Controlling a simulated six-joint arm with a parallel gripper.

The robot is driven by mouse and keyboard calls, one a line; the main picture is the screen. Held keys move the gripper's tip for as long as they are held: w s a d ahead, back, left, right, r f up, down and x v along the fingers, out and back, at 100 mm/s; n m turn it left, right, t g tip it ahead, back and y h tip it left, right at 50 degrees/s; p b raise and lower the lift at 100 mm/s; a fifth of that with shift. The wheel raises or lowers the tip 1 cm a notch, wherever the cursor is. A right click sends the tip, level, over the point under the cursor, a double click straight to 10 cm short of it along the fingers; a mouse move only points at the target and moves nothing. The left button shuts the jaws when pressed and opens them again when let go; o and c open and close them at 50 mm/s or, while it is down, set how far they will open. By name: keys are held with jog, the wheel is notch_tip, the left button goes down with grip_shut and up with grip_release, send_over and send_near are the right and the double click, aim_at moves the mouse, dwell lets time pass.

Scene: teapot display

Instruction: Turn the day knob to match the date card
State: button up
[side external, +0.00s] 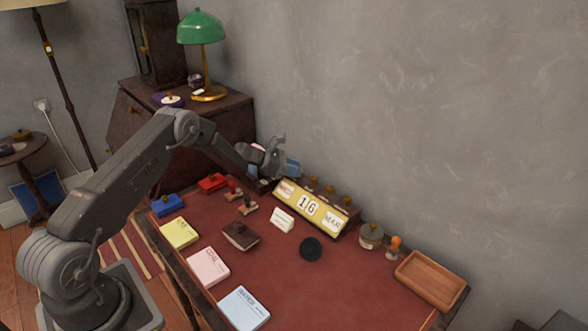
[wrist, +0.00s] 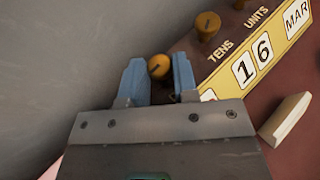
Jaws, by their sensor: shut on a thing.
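The yellow calendar block (side external: 317,222) stands at the back of the red desk, showing 16 and MAR; its left window is too small to read. In the wrist view, the calendar (wrist: 272,80) has its left end hidden by my gripper. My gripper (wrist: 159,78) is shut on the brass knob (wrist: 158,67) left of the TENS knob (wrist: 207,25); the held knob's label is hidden. In the side view, my gripper (side external: 287,168) is at the calendar's left end. A white date card (side external: 282,219) stands in front of the calendar, its writing unreadable.
A black round object (side external: 310,248) lies in front of the calendar. A jar (side external: 371,236), an orange-handled stamp (side external: 394,247) and a wooden tray (side external: 430,278) are to its right. Stamps, ink pads and note pads fill the left side. The wall is close behind.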

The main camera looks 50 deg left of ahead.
dwell(0.6)
jog(key=o, duration=0.9)
jog(key=v, duration=1.4)
jog(key=shift+w, duration=0.1)
